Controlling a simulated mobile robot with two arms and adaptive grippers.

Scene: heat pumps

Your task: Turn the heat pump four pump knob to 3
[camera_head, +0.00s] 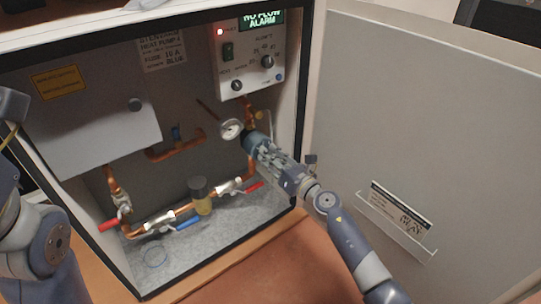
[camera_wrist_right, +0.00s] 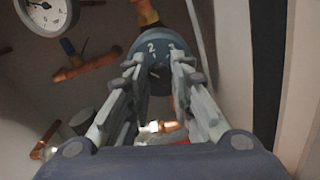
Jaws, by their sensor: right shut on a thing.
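The pump knob (camera_wrist_right: 152,44) is a round blue-grey dial with white numerals, in the upper middle of the right wrist view. A "2" is readable; a numeral at its right is partly hidden by a finger. In the head view the knob (camera_head: 249,136) sits on the copper pipe at the cabinet's right side. My right gripper (camera_wrist_right: 158,62) has its fingers on both sides of the knob and is shut on it; it also shows in the head view (camera_head: 261,149). My left arm (camera_head: 40,245) is at the left edge; its gripper is out of view.
A pressure gauge (camera_head: 231,129) is close left of the knob. Above is a control panel (camera_head: 250,60) reading "NO FLOW ALARM". Red and blue valve handles and copper pipes lie below. The open cabinet door (camera_head: 420,140) stands to the right of my right arm.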

